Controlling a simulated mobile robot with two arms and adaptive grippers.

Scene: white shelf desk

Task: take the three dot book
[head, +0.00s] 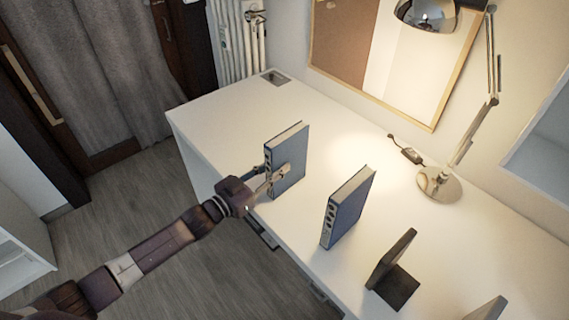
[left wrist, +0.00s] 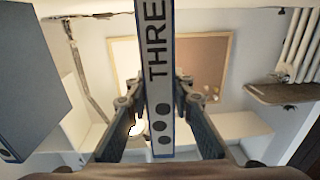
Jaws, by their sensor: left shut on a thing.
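The three dot book (head: 291,150) is a blue book standing upright near the front edge of the white desk in the head view. In the left wrist view its spine (left wrist: 159,70) shows the letters "THRE" and three dark dots. My left gripper (head: 275,180) reaches in from the left and is shut on this book, with one finger on each side of the spine. I cannot tell whether the book's base touches the desk. My right gripper is not in view.
A second blue book (head: 348,207) stands to the right, also showing in the left wrist view (left wrist: 30,85). A dark bookend (head: 393,270) stands further right. A desk lamp (head: 438,182) is at the back. The desk's left part (head: 230,115) is clear.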

